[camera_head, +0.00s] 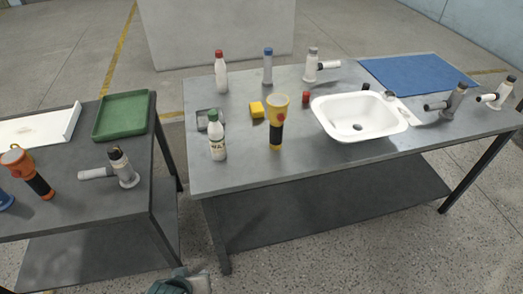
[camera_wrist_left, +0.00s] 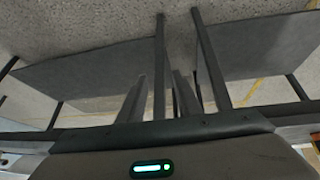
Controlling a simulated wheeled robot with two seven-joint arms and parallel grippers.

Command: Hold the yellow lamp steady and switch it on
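The yellow lamp (camera_head: 278,120) is a yellow flashlight with a dark grip. It stands upright, wide head up, near the front of the right-hand metal table (camera_head: 235,180), left of the sink. I cannot make out its switch or whether it is lit. My left gripper (camera_wrist_left: 160,78) shows in the left wrist view with its two dark fingers apart and nothing visible between them. Table legs and low shelves show beyond it; the lamp is not in that view. My right gripper is not in view.
A white bottle (camera_head: 217,146) stands left of the lamp, and a yellow block (camera_head: 257,109) sits behind it to the left. A white sink (camera_head: 334,122) is to the right. An orange flashlight (camera_head: 37,183) and a green tray (camera_head: 122,116) are on the left table.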

